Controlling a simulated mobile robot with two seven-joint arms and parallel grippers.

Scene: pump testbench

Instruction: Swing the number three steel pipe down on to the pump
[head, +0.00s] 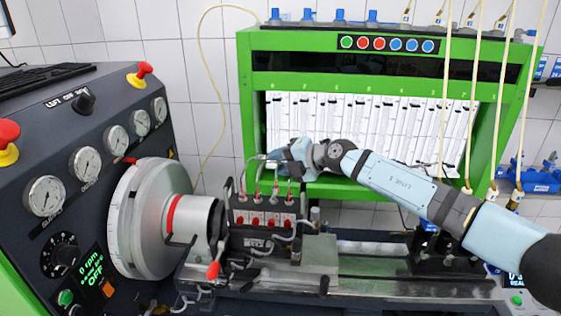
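The pump (265,238) is a dark block with a row of red-marked parts, clamped on the bench in front of the silver drive wheel. Several short steel pipe ends with red tips stand up from its top. My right arm reaches in from the right, and its gripper (266,162) is just above and behind the pump, at the front of the green cabinet. A thin grey pipe (257,157) shows at the fingertips; I cannot tell whether the fingers hold it or which number it is. The finger gap is too small to make out. My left gripper is out of view.
The green cabinet (392,188) with white graduated tubes stands behind. The silver drive wheel (130,225) and dark gauge panel (90,130) are close on the left. Pale hoses (445,110) hang at the right. The bench rails (375,265) right of the pump are mostly clear.

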